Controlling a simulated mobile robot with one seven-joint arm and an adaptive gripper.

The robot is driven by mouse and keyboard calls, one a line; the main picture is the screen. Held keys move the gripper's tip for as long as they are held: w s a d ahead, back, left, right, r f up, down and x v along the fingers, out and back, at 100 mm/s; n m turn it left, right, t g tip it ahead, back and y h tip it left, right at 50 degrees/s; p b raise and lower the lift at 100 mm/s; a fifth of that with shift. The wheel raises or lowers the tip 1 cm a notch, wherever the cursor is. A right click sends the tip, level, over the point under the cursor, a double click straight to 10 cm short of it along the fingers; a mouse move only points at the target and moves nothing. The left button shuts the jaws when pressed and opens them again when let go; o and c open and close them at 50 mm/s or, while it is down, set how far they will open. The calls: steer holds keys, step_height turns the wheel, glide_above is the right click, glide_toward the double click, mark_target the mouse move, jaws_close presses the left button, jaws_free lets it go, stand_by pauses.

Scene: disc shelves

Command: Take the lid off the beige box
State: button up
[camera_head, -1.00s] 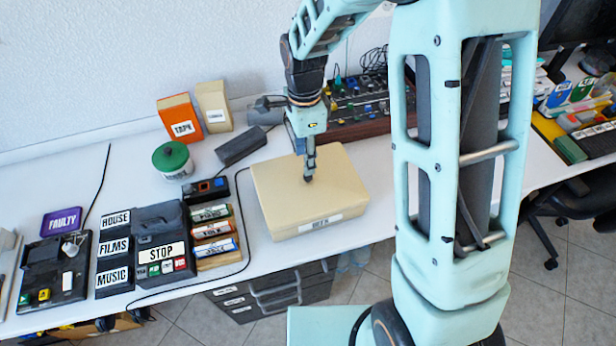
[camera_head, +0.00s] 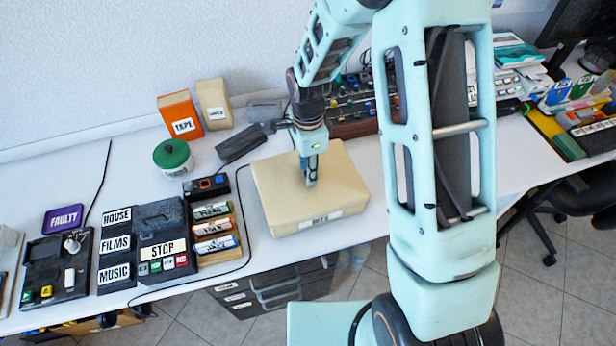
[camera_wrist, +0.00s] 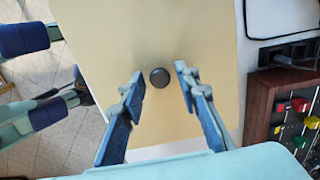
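The beige box (camera_head: 275,208) sits on the white table in the head view, with its lid (camera_head: 340,178) on. A label is on its front side. In the wrist view the lid (camera_wrist: 175,40) fills the middle, with a round dark knob (camera_wrist: 160,77) on it. My gripper (camera_head: 310,182) is over the middle of the lid, pointing down. In the wrist view my gripper (camera_wrist: 159,78) is open, with one finger on each side of the knob and a gap on both sides. In the head view the knob is hidden by my gripper.
Left of the box stand a rack of labelled cassettes (camera_head: 214,230) and a black STOP device (camera_head: 160,225). A green-lidded tub (camera_head: 172,157) and an orange TAPE box (camera_head: 181,115) are behind. A wood-sided mixer (camera_head: 352,127) is behind the box. A black cable (camera_head: 240,222) lies nearby.

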jaws_close()
steer(key=shift+r+p, duration=0.4)
steer(key=shift+r, duration=0.15)
step_height(320, 180, up, 2)
steer(key=shift+p, duration=0.65)
steer(key=s+d+r+p, duration=0.1)
steer(key=s+r+p, duration=0.4)
steer(key=s+r, duration=0.5)
steer(key=s, duration=0.4)
steer(key=shift+d, duration=0.15)
